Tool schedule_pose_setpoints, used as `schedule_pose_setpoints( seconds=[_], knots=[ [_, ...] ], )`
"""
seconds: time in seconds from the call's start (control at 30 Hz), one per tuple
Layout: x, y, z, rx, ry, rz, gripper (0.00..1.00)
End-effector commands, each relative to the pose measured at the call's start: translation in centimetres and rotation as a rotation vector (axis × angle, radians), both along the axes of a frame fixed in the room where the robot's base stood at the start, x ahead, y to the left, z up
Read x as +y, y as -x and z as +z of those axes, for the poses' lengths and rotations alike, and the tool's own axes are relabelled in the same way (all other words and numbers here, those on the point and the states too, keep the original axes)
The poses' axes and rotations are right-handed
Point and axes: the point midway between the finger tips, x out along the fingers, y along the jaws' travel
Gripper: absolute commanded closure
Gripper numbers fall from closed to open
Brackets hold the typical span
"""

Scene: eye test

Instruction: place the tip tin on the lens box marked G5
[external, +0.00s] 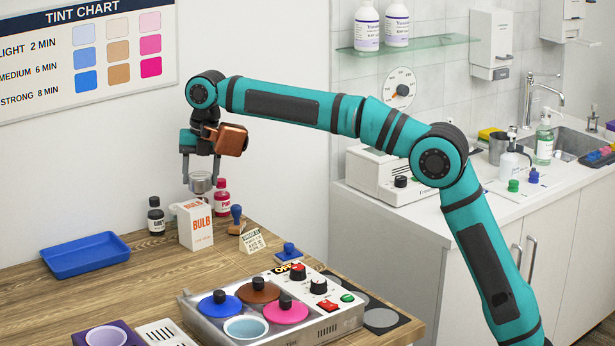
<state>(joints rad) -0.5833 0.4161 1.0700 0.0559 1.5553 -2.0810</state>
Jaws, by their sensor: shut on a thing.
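My gripper (200,178) points down above the wooden table, near the wall. I can make out no box marked G5.
A blue tray (84,256) lies left. A heater with coloured pots (275,308) stands in front. Bare wood lies between.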

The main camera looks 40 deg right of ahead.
Motion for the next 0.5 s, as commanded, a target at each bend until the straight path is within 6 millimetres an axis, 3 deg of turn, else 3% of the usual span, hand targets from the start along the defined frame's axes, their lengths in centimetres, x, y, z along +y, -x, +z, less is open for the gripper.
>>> schedule_pose_setpoints(
  seconds=[0.03, 0.1, 0.5],
  knots=[
    [-2.5, -0.8, 0.2, 0.0, 0.0, -0.034, 0.69],
    [-5.4, -1.6, 0.5, -0.001, -0.001, -0.078, 0.69],
    [-22.1, -3.8, 1.2, -0.001, -0.001, -0.318, 0.69]
  ],
)
